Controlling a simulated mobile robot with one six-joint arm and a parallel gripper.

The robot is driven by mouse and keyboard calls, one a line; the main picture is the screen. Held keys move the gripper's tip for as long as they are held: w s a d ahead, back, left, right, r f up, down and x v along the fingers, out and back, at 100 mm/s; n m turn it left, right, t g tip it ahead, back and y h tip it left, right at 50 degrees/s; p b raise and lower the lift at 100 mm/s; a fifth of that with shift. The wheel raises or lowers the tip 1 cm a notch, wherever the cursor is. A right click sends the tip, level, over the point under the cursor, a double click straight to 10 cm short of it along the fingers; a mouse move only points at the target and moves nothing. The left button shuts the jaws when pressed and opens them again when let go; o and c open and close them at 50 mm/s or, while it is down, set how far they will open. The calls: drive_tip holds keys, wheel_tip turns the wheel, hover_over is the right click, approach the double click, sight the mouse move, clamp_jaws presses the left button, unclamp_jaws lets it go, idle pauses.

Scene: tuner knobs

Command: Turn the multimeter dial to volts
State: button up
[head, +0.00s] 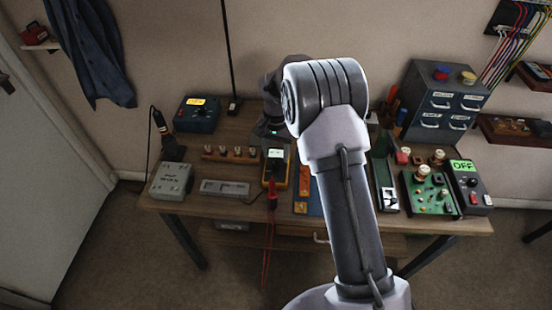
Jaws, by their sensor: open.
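The multimeter (267,178) is a yellow-edged dark case with a pale lit display, lying at the middle of the workbench's front half. Its dial is too small and dark for me to read its setting. A red probe (272,196) lies at its near end, and red leads hang over the bench's front edge. My gripper (268,129) is above or just behind the multimeter's far end, partly hidden by my wrist. It is open with nothing seen in it. I cannot tell whether it touches anything.
On the workbench (222,218), a grey box (171,181) and a slotted grey unit (224,188) stand left. A blue instrument (197,115) stands behind. A green circuit board (428,193) and an OFF-display device (468,185) are at right. My arm hides the bench's middle right.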

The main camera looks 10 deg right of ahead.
sight(276, 164)
wheel_tip(276, 164, up, 13)
drive_tip(key=p, duration=0.3)
drive_tip(key=shift+f, duration=0.1)
